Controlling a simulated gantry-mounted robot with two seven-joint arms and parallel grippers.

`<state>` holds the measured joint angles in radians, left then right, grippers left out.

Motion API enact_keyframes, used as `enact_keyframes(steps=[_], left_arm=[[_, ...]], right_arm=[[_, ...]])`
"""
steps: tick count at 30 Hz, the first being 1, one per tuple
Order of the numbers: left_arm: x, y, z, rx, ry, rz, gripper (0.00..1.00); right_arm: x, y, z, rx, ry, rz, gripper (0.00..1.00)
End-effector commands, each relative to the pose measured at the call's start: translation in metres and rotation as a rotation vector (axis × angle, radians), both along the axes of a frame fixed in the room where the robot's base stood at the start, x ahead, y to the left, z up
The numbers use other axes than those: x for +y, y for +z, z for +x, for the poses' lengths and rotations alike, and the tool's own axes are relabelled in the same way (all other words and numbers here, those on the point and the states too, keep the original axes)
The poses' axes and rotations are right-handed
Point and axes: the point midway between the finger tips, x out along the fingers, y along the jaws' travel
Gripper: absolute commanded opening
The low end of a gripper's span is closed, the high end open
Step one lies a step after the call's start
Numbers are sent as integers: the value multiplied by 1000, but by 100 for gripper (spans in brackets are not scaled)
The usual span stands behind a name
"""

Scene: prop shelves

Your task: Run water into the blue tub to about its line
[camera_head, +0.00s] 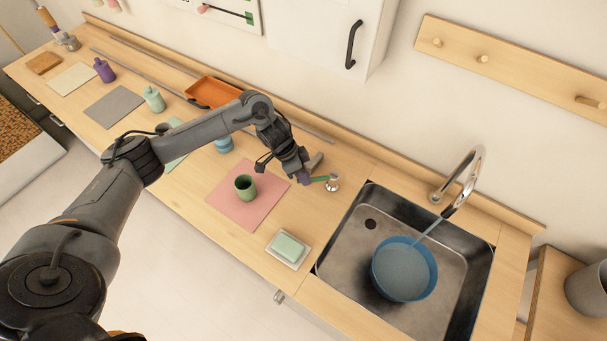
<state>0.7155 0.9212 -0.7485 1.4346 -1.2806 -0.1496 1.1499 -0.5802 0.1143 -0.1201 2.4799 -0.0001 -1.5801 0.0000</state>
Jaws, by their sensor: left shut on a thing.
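The blue tub (376,276) stands in the metal sink, to the right of the drain. A thin blue stream (431,228) runs from the curved tap spout (470,177) into it. Grey-blue water (403,270) covers the bottom of the tub's inside; I cannot make out a line on its wall. My right gripper is out of view.
The sink (345,254) has a dark drain. A green cup (245,187) stands on a pink mat (229,203). A soap dish (289,259) with a pale green bar sits at the front edge. An orange tray (222,91) lies behind my arm.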

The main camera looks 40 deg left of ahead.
Motion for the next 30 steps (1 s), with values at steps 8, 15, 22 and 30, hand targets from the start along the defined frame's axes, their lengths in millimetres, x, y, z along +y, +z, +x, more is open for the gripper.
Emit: enact_keyframes(steps=[8,15,22,30], left_arm=[[-6,7,-6,3,75,-1,0],[-20,11,-16,6,240,-3,0],[-39,10,-23,7,448,-2,0],[-59,7,-26,5,662,-3,0]], right_arm=[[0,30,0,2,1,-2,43],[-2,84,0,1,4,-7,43],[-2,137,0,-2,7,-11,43],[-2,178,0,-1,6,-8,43]])
